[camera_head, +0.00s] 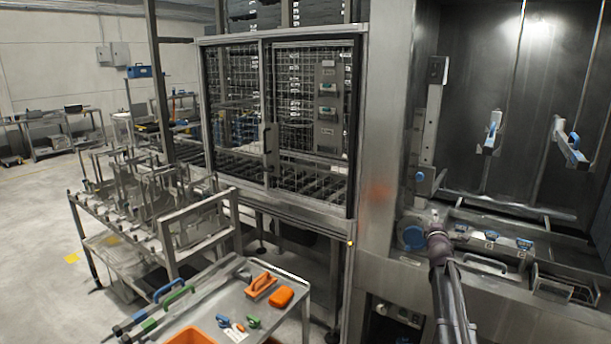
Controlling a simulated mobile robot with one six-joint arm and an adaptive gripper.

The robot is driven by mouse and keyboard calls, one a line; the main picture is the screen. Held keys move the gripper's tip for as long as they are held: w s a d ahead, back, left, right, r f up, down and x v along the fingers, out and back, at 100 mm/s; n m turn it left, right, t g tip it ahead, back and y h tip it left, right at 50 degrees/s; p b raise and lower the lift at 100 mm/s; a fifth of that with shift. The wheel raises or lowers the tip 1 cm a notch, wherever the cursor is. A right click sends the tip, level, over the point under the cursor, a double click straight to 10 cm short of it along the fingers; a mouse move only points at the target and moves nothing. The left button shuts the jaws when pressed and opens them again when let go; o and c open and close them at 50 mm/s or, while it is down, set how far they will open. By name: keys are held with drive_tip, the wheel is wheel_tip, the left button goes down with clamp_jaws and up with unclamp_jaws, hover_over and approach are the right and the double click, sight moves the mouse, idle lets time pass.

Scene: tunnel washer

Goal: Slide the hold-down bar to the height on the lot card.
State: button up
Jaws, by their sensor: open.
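A steel washer bay (480,70) opens at the right. A vertical slotted steel plate (427,135) stands at its left side, with a blue knob (419,177) low on it. Two pale bars with blue parts hang on upright rods inside, a left one (491,133) and a right one (568,141). I cannot tell which piece is the hold-down bar, nor make out a readable lot card. My arm reaches up from the bottom edge. My gripper (435,228) is small and dark at its far end, open, near a round blue part (413,237) on the ledge; its fingers are unclear.
A mesh-doored cabinet (285,115) stands left of the bay. A steel cart (245,307) at the front carries orange, blue and green tools. A rack of metal frames (150,215) stands at left. Blue-handled parts (523,244) lie along the bay ledge.

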drive_tip(key=s+a+f+m+g+y, duration=0.1)
drive_tip(key=s+a+f+m+g, duration=0.4)
drive_tip(key=s+a+f, duration=0.4)
drive_tip(key=s+a+f+m+g, duration=0.5)
drive_tip(key=s+f+m+g, duration=0.1)
drive_tip(key=s, duration=0.4)
drive_tip(key=s+a+f+m+g+y, duration=0.1)
drive_tip(key=s+a+f+m+g, duration=0.1)
drive_tip(key=s+a, duration=0.4)
drive_tip(key=s+a+f+m+g+y, duration=0.2)
drive_tip(key=s+a+g, duration=0.3)
drive_tip(key=s, duration=1.1)
drive_tip(key=shift+a+f+y, duration=0.3)
drive_tip(key=shift+a+f, duration=0.3)
drive_tip(key=shift+a, duration=0.3)
